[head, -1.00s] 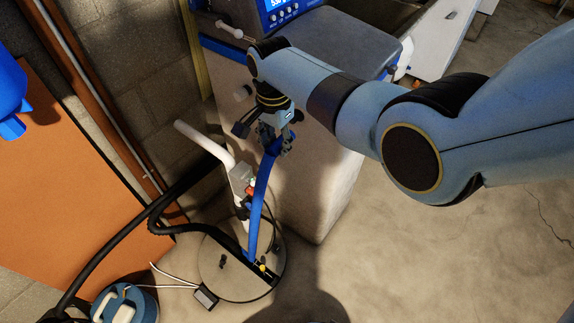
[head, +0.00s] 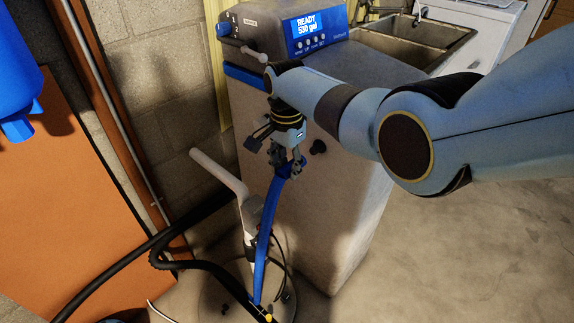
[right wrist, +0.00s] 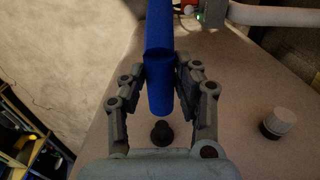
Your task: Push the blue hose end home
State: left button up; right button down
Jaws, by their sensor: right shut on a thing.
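My right gripper (head: 287,168) is shut on the blue hose (head: 264,235) near its free end, in front of the softener cabinet (head: 338,215). In the right wrist view, both fingers (right wrist: 160,85) grip the sides of the hose, and its blue end (right wrist: 160,103) sticks out a little past them. A dark round fitting (right wrist: 162,132) on the cabinet face lies beyond the end, with a gap between them in the picture. A black fitting (head: 317,147) shows just right of the gripper in the head view. My left gripper is not in view.
A white pipe (head: 218,171) and thick black hoses (head: 200,270) stand left of the blue hose. A round lid (head: 190,300) lies below. A white-and-black cap (right wrist: 278,122) sits on the cabinet. Open floor (head: 455,255) is at the right.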

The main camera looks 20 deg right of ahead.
dwell(0.3)
jog(key=shift+d, duration=0.15)
jog(key=shift+w+d+b, duration=0.2)
jog(key=shift+w+d, duration=0.1)
jog(key=shift+d, duration=0.4)
jog(key=shift+w+d+b, duration=0.2)
jog(key=shift+w+d, duration=0.1)
jog(key=shift+d, duration=0.35)
jog(key=shift+d, duration=0.2)
dwell(0.4)
jog(key=shift+w+d+b, duration=0.35)
jog(key=shift+d+b, duration=0.05)
jog(key=shift+d, duration=0.4)
jog(key=shift+w+d+b, duration=0.35)
jog(key=shift+d+b, duration=0.05)
jog(key=shift+d, duration=0.35)
